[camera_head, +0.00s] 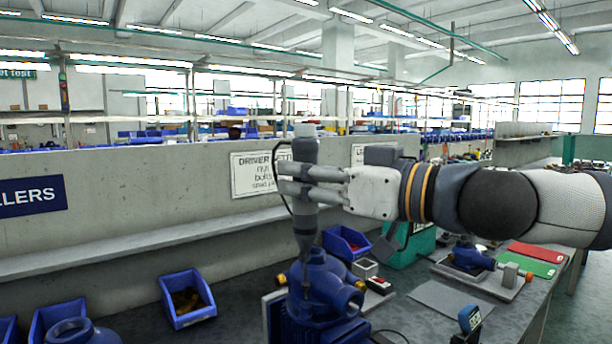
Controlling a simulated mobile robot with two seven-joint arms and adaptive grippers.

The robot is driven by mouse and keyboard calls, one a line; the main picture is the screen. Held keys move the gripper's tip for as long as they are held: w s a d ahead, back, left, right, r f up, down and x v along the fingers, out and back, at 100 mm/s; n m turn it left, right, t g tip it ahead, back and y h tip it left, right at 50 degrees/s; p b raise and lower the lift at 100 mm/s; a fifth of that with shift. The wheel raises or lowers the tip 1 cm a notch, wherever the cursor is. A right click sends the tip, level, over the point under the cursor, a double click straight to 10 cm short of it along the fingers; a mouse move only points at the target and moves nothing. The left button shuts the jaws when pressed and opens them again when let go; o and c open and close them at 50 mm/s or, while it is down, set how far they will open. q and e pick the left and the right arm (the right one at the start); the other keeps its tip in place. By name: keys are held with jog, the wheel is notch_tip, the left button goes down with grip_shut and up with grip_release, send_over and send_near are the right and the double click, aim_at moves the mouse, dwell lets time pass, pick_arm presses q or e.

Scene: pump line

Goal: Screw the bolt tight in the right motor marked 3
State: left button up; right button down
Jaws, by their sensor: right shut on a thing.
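My right gripper (292,182) comes in from the right and is shut around an upright grey electric driver (305,228). The driver's head stands above the fingers, and its narrow lower end points straight down. Below it is a blue motor or pump body (322,290) with yellow plugs, at the bottom centre. The driver's tip reaches the top of this blue body; I cannot tell whether it sits on a bolt. The bolt and any number 3 are hidden or too small to see. My left gripper is not in view.
Blue bins (188,300) stand left of the motor, and another blue bin (345,242) stands behind it. A green box (408,246), a small blue pump (470,258) on a tray, and red and green pads crowd the right. A grey wall (150,190) closes the back.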

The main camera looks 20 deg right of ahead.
aim_at(316, 152)
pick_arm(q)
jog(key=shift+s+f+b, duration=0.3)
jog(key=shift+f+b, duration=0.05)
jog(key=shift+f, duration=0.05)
pick_arm(e)
jog(key=shift+f, duration=0.7)
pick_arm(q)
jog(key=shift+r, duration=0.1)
pick_arm(e)
jog(key=shift+f, duration=0.3)
dwell(0.5)
pick_arm(q)
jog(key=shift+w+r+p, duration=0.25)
jog(key=shift+p, duration=0.05)
dwell(0.8)
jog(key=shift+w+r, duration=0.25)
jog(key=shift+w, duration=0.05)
pick_arm(e)
jog(key=shift+f, duration=0.3)
dwell(1.4)
jog(key=shift+r+p, duration=1.8)
jog(key=shift+r, duration=1.35)
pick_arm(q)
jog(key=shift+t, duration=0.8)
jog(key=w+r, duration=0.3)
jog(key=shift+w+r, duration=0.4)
pick_arm(e)
jog(key=shift+f, duration=0.1)
